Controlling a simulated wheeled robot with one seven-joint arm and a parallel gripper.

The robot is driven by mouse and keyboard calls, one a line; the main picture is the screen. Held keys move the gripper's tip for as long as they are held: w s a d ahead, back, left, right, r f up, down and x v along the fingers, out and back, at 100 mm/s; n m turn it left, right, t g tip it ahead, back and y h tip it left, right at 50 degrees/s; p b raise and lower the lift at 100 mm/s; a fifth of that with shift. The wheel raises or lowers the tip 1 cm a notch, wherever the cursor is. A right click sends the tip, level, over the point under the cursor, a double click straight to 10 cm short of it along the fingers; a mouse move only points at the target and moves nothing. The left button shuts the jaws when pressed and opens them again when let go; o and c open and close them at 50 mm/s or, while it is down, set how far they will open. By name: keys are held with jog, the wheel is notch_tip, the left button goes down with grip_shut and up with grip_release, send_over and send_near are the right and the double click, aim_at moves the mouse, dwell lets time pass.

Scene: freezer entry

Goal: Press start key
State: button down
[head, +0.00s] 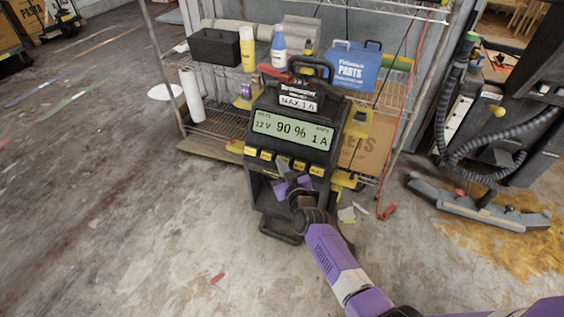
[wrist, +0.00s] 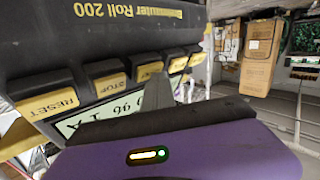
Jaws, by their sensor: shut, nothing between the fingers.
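The black charger (head: 297,125) stands upright on the floor in front of the shelf, with a lit display reading 12 V, 90 % and 1 A. A row of yellow keys (head: 282,161) runs below the display. In the wrist view I read RESET (wrist: 47,104) and STOP (wrist: 108,83) on two keys. A key beside STOP (wrist: 150,71) is partly behind my fingertip, and its label is not legible to me. My gripper (head: 288,186) is shut and empty, close in front of the key row. Its dark tip also shows in the wrist view (wrist: 158,92); I cannot tell whether it touches a key.
A wire shelf (head: 216,122) behind holds a black bin (head: 214,47), bottles and a blue parts box (head: 350,66). A floor machine with a hose (head: 478,160) stands at right. Small red and pale scraps lie on the floor. The floor at left is mostly open.

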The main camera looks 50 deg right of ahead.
dwell(0.6)
jog(key=shift+s+a+r+p, duration=0.25)
jog(key=shift+a+r+p, duration=0.3)
jog(key=shift+p, duration=0.8)
jog(key=shift+f, duration=0.15)
jog(key=a+r+p, duration=0.1)
jog(key=p, duration=0.1)
jog(key=s+a+p, duration=0.1)
jog(key=p, duration=0.1)
jog(key=a+r+p, duration=0.1)
jog(key=a+p, duration=0.1)
jog(key=p, duration=0.1)
jog(key=shift+s+r, duration=0.25)
jog(key=shift+r, duration=0.05)
